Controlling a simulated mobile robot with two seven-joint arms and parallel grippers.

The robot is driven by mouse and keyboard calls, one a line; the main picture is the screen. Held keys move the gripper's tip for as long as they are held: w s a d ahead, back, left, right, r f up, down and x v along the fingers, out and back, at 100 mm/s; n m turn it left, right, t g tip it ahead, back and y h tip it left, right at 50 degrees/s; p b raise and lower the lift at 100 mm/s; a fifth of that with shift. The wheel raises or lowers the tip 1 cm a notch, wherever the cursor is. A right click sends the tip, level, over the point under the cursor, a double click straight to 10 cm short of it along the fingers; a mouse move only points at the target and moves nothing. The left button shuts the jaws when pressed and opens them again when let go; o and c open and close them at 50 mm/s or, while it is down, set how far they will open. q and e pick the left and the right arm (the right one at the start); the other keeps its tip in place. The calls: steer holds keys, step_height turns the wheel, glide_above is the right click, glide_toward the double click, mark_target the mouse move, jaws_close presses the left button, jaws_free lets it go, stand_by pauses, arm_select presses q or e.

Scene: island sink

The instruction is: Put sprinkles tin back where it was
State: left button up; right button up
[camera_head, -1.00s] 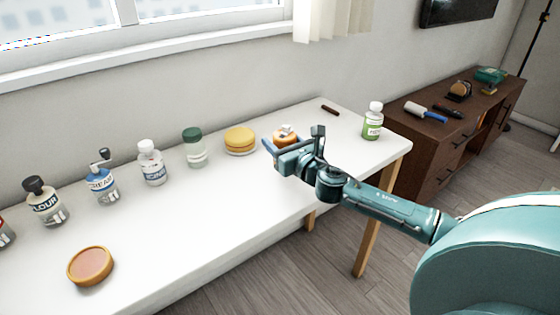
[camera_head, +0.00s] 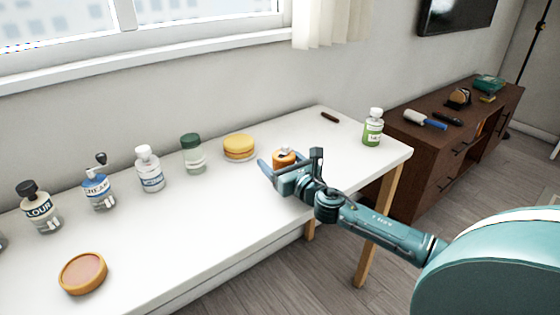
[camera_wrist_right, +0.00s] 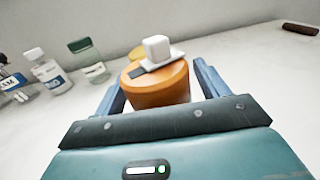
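An orange round tin (camera_head: 284,158), which I take to be the sprinkles tin, is at the table's right half. A small white block and a flat pale piece show on its top in the right wrist view (camera_wrist_right: 155,90). No label is readable. Small gaps show beside the tin in the wrist view, so finger contact is not clearly seen. Whether the tin's base touches the table is hidden. My left gripper is not in view.
The white table (camera_head: 190,215) holds a yellow round tin (camera_head: 239,148), a green-lidded jar (camera_head: 193,154), several labelled bottles, an orange-rimmed dish (camera_head: 83,273), a green bottle (camera_head: 373,128) and a dark bar (camera_head: 329,117). The table's middle front is clear.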

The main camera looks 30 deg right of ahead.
steer(key=shift+r, duration=0.15)
steer(key=shift+s, duration=0.25)
steer(key=s, duration=1)
steer(key=shift+s, duration=0.15)
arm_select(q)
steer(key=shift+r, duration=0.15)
arm_select(e)
steer(key=shift+s, duration=0.65)
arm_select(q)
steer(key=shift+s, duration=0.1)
